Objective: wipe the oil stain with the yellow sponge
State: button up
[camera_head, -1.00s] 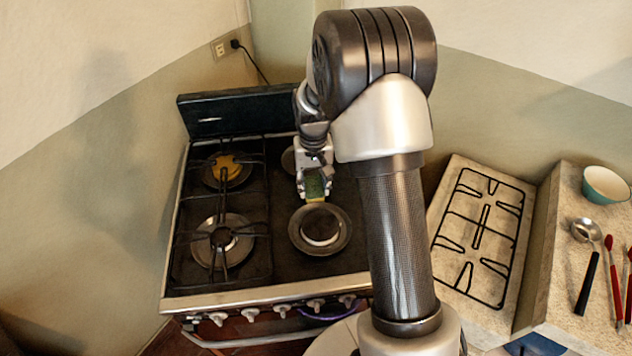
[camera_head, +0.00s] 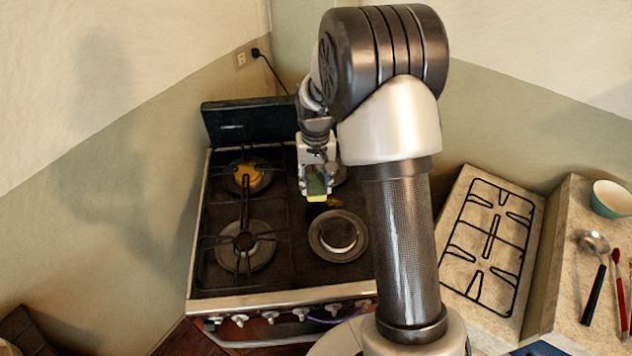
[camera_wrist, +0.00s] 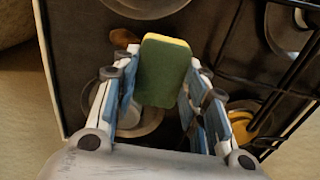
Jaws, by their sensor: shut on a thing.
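The yellow sponge (camera_head: 317,198), with a green face, is held in my gripper (camera_head: 315,182) over the right half of the stove (camera_head: 284,292). In the wrist view the sponge (camera_wrist: 162,72) stands out between the fingers of my gripper (camera_wrist: 162,80), which is shut on it. A brown patch that looks like the oil stain (camera_head: 334,202) lies on the dark stovetop just right of the sponge. It also shows in the wrist view (camera_wrist: 121,38), left of the sponge. I cannot tell whether the sponge touches the stovetop.
The front right burner (camera_head: 338,235) is uncovered near the sponge. A black grate (camera_head: 244,236) covers the left burners; the rear one has an orange-yellow top (camera_head: 248,176). Another grate (camera_head: 490,238) lies on the right counter, near a bowl (camera_head: 611,199) and a ladle (camera_head: 594,243).

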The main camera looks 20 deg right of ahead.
jog(key=shift+r+p, duration=0.8)
jog(key=shift+r, duration=0.6)
